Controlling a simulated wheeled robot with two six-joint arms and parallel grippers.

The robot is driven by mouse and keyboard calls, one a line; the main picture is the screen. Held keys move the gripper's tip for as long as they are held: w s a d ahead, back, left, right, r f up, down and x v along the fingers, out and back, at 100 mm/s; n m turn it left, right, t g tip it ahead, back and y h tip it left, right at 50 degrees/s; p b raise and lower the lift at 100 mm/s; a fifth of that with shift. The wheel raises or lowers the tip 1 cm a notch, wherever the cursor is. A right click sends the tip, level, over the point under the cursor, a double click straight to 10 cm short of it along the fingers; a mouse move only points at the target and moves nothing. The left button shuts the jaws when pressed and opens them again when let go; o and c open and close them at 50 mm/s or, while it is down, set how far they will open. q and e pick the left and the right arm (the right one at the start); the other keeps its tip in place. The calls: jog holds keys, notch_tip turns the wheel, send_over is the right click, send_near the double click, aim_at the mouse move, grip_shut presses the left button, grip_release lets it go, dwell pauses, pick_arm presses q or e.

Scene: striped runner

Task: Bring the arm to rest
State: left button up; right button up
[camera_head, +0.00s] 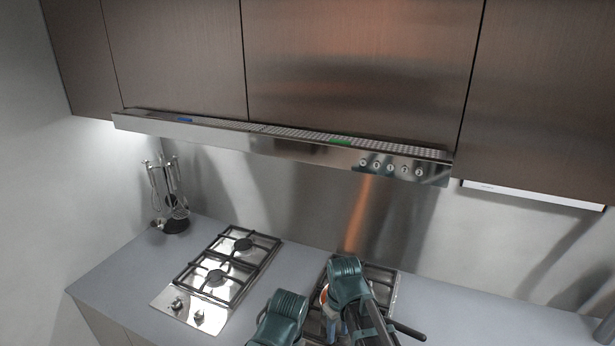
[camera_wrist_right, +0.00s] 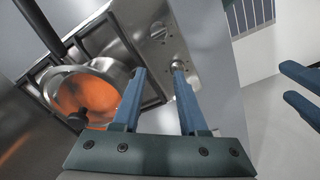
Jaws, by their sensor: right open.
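My right gripper (camera_wrist_right: 158,72) is open in the right wrist view, with its two blue fingers apart and nothing between them. A metal pot (camera_wrist_right: 58,95) with an orange inside lies just left of the fingers, over the hob. In the head view my right arm (camera_head: 352,285) reaches over the right-hand hob, and its fingers are mostly hidden behind the arm. My left arm (camera_head: 281,318) is beside it, lower in the picture. Two blue fingers of my left gripper (camera_wrist_right: 288,82) show at the right edge of the wrist view, apart and empty.
A two-burner gas hob (camera_head: 222,275) with black grates is set in the grey counter (camera_head: 120,272). A utensil stand (camera_head: 172,200) is at the back left corner. A steel range hood (camera_head: 280,142) hangs above. The counter at the right is mostly clear.

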jog(key=s+d+m, duration=0.5)
jog(key=d+m, duration=0.2)
jog(key=d, duration=0.2)
pick_arm(q)
notch_tip(320, 180, down, 10)
jog(key=b, duration=1)
pick_arm(e)
jog(key=s+a+f+n, duration=0.1)
jog(key=s+a+f, duration=0.1)
jog(key=a+f, duration=0.1)
jog(key=s+a+f+n, duration=0.1)
jog(key=s+a+f, duration=0.1)
jog(key=a+f, duration=0.1)
jog(key=s+a+f+n+h, duration=0.1)
jog(key=a+f+n, duration=0.1)
jog(key=a+f, duration=0.2)
jog(key=shift+s+a+g, duration=0.3)
jog(key=shift+s+a, duration=0.1)
jog(key=shift+a, duration=0.1)
jog(key=shift+r, duration=0.1)
